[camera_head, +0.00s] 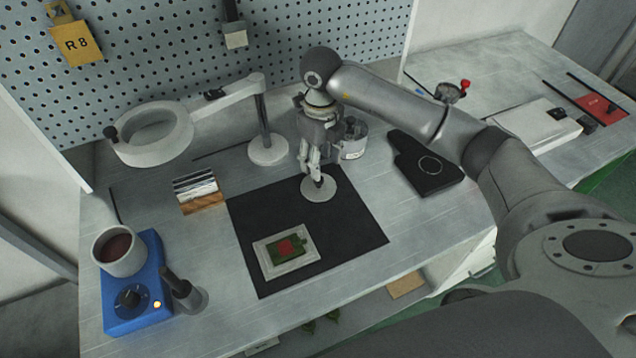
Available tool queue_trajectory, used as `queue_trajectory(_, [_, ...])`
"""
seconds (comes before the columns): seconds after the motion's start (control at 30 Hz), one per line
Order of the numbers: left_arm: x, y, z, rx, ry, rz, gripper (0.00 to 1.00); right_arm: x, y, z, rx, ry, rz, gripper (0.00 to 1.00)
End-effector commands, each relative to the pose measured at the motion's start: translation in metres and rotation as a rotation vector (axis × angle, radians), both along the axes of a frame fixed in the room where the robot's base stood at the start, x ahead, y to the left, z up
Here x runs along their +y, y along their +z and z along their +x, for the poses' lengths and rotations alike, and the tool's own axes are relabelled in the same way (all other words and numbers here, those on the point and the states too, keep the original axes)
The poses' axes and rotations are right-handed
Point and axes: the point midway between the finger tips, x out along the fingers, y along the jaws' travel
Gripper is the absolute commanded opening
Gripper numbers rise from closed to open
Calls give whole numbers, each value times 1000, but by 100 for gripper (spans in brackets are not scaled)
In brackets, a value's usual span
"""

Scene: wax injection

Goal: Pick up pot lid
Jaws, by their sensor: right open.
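The pot lid (319,194) is a flat, light grey disc with a small dark knob. It lies on the back part of the black mat (352,229). My right gripper (316,175) points down directly over the lid, with its fingertips at the knob. It is open; the fingers partly hide the knob, and I cannot tell whether they touch it. A grey pot of dark red wax (119,251) stands uncovered on a blue heater (139,310) at the left. My left gripper is not in view.
A white mould plate (264,266) with a green and red piece lies on the mat. A ring lamp (152,134), a card holder (202,203), a round metal container (354,141) and a black scale (427,164) stand around it. A pegboard (180,55) closes the back.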

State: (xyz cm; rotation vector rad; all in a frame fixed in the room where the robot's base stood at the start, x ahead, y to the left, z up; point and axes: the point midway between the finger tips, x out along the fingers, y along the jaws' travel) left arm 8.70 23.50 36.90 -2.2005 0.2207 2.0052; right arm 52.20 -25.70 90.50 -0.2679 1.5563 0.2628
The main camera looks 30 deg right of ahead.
Motion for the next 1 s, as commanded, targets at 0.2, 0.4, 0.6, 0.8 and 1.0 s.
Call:
queue_trajectory(0.2, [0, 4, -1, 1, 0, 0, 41, 1, -19, 0, 0, 2, 2, 47])
queue_trajectory(0.4, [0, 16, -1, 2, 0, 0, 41, 5, -45, -1, 3, 2, 3, 47])
queue_trajectory(0.6, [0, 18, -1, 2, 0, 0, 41, 6, -68, 0, -1, 3, 4, 47])
queue_trajectory(0.8, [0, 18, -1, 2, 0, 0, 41, 5, -70, 0, -2, 3, 3, 47])
queue_trajectory(1.0, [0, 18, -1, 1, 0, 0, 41, 5, -70, 0, -2, 3, 3, 28])
